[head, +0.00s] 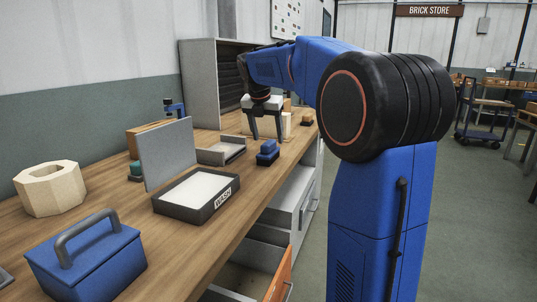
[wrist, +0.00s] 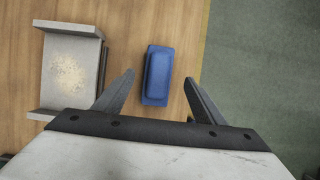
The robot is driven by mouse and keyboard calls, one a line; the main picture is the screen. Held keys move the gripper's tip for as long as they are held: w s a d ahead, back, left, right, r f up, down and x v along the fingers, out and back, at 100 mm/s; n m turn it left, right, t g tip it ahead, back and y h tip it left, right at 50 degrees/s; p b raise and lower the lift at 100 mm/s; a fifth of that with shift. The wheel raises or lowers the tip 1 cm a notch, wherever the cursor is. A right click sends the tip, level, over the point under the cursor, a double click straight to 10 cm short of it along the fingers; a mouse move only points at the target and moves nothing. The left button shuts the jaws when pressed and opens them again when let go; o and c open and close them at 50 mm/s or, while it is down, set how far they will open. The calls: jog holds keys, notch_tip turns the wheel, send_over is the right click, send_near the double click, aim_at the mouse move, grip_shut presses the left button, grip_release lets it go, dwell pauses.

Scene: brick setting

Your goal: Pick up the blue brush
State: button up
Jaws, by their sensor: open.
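The blue brush (head: 268,149) has a blue top and a darker base. It lies on the wooden bench near its right edge, to the right of a grey open tray. In the wrist view the brush (wrist: 157,75) lies lengthwise between my two fingers, with bare bench on both sides. My gripper (head: 268,138) points down with its fingers spread, just behind the brush in the head view. In the wrist view my gripper (wrist: 160,77) is open and empty, and the fingers do not touch the brush. The height gap is hard to judge.
The grey tray (wrist: 70,75) holds pale grains, left of the brush. A WASH tray (head: 197,193), grey upright panel (head: 166,152), hollow block (head: 50,187) and blue toolbox (head: 86,262) stand nearer. A grey cabinet (head: 198,75) stands behind.

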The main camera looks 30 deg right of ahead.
aim_at(268, 142)
jog(key=x, duration=0.5)
jog(key=shift+a, duration=0.15)
jog(key=c, duration=1.2)
jog(key=shift+c, duration=0.2)
jog(key=shift+r, duration=0.1)
notch_tip(268, 142, up, 10)
jog(key=shift+f, duration=0.1)
jog(key=o, duration=0.6)
jog(key=c, duration=0.4)
jog(key=shift+a, duration=0.1)
